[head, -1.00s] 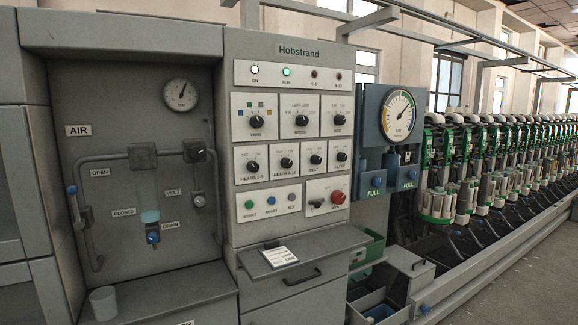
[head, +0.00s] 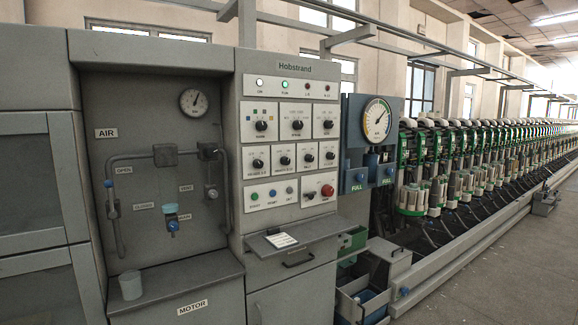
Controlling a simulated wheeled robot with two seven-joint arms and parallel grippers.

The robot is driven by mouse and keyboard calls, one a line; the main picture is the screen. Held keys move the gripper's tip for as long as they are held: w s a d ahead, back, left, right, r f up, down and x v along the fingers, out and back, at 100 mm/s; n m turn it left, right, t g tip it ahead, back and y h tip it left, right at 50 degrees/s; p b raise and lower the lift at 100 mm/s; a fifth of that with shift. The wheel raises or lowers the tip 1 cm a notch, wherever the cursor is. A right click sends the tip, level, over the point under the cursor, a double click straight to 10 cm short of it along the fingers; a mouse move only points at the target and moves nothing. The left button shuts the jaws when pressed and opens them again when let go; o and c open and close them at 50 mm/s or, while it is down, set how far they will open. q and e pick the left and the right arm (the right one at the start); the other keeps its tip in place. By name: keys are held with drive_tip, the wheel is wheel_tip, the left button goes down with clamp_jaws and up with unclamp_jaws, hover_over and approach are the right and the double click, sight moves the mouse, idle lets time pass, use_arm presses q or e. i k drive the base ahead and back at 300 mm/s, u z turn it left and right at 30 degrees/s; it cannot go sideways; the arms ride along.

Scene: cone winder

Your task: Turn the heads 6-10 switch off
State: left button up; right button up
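The heads 6-10 switch (head: 284,160) is a black rotary knob on a white plate in the lower knob row of the grey Hobstrand panel (head: 292,78). The heads 1-5 switch (head: 258,163) is to its left and the duct switch (head: 309,157) to its right. The labels are small and blurred, and I cannot tell for sure which position the knob points to. Neither of my grippers is in view.
A grey shelf (head: 318,229) with a white card juts out below the panel. A red knob (head: 327,190) is at the panel's lower right. The air cabinet (head: 140,195) with pipes stands left. Open drawers (head: 352,300) stand lower right.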

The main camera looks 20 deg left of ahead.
sight(284, 161)
drive_tip(key=z, duration=0.35)
drive_tip(key=i, duration=0.95)
drive_tip(key=z, duration=0.1)
